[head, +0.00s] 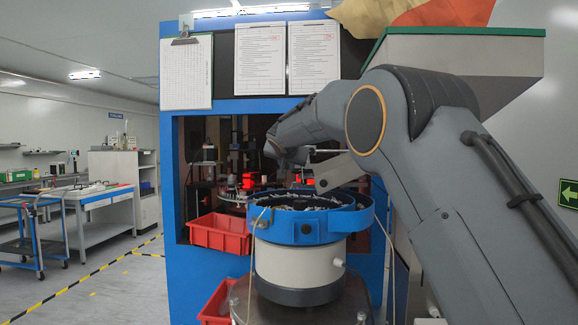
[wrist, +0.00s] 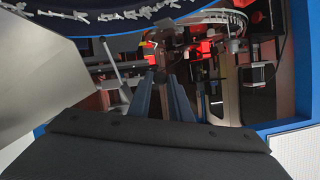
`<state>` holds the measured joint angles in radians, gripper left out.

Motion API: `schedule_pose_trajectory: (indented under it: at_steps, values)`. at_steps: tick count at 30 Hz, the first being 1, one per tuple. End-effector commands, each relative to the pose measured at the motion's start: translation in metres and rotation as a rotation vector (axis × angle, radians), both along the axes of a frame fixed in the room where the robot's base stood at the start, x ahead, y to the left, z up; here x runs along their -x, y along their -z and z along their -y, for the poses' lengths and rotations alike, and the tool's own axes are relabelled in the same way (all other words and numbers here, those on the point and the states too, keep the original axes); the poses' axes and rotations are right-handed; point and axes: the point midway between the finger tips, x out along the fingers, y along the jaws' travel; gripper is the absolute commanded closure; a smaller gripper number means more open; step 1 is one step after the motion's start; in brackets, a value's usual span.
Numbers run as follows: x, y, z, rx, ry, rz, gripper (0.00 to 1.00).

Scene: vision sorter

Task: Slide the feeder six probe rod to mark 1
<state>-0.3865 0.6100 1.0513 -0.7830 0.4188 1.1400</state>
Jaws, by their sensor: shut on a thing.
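My gripper (wrist: 167,76) reaches into the blue machine's opening. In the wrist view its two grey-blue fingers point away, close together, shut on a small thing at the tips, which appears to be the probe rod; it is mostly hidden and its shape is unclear. In the head view my arm covers most of the gripper. I cannot make out mark 1 or any scale. A bowl feeder (head: 306,228) with a blue rim and white body stands in front of the opening; its bowl holds many small pale parts.
The blue machine (head: 172,150) frames a dark opening with red-lit fixtures. A red bin (head: 219,233) hangs at its lower left, another (head: 215,303) below. A grey hopper (head: 455,65) is at upper right. In the wrist view a light metal plate (wrist: 50,75) is close on the left.

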Motion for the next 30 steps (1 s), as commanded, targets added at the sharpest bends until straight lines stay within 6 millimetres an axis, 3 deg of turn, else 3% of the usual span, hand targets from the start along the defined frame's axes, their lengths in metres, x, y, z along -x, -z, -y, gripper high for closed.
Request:
schedule_pose_trajectory:
  at_steps: [18,29,30]
  values:
    - [-0.001,0.033,0.002,0.001,-0.001,-0.001,1.0]
    - [0.0,0.032,0.002,0.0,-0.001,0.0,1.0]
    - [0.0,0.032,0.003,0.0,-0.001,0.0,0.8]
